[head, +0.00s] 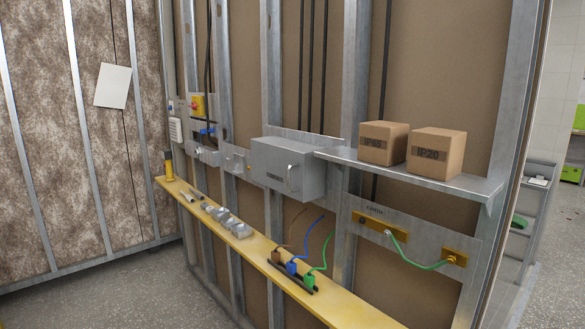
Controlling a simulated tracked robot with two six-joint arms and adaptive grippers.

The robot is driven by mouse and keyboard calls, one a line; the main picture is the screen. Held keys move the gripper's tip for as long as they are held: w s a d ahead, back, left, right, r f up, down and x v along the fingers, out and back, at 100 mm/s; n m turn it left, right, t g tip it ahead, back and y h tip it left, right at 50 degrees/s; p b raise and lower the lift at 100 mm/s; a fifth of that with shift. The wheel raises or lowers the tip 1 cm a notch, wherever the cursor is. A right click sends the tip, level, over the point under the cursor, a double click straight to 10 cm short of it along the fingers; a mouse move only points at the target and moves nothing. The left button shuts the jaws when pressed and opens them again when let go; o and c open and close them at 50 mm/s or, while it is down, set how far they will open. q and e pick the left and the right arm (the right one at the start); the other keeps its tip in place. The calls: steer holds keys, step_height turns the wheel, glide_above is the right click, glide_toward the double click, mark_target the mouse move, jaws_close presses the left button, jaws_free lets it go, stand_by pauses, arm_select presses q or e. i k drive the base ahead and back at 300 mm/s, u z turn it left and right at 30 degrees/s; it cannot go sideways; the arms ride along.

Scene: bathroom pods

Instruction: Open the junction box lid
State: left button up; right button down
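The junction box (283,172) is a grey metal box fixed to a plate on the stud wall, near the middle of the head view. Its lid (274,174) is on the front face and looks closed. The inside of the box is hidden. Neither of my grippers is in view.
A grey shelf (462,183) right of the box carries two cardboard boxes, IP68 (380,146) and IP20 (432,156). A yellow ledge (345,304) below holds grey fittings and brown, blue and green wired connectors (293,267). Floor (120,295) is clear at lower left.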

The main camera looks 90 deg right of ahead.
mark_target(281, 167)
steer(key=u, duration=0.4)
steer(key=i, duration=0.2)
steer(key=z, duration=2.25)
steer(key=k, duration=1.05)
steer(key=z, duration=0.75)
steer(key=i, duration=1.05)
steer(key=u, duration=0.3)
steer(key=k, duration=0.4)
steer(key=u, duration=0.05)
